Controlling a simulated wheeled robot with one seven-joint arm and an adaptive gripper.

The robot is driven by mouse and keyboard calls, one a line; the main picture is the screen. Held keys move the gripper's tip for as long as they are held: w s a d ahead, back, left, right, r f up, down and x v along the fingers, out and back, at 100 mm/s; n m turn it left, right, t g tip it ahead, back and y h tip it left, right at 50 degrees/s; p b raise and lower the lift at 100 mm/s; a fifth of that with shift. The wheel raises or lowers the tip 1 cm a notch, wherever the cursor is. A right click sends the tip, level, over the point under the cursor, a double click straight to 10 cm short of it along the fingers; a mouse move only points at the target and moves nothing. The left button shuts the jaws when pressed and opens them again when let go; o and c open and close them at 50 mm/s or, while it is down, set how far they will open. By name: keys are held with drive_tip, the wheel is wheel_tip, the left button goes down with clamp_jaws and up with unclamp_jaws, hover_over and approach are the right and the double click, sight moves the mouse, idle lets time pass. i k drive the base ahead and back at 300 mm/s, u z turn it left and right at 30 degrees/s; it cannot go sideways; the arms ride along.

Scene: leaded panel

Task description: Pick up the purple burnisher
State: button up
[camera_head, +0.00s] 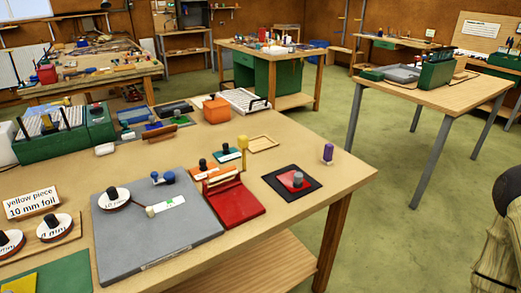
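A small purple upright piece with a pale middle, which looks like the burnisher (328,153), stands on the near wooden workbench (290,135). It is close to the bench's right edge, behind and to the right of a dark square mat. Nothing touches it. My gripper is not in view, so whether it is open or shut does not show.
Bare wood surrounds the burnisher. Green floor (395,240) lies open right of the bench, before another table (450,95).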

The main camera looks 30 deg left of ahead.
sight(329, 148)
drive_tip(key=u, duration=0.7)
drive_tip(key=i, duration=0.4)
drive_tip(key=u, duration=0.05)
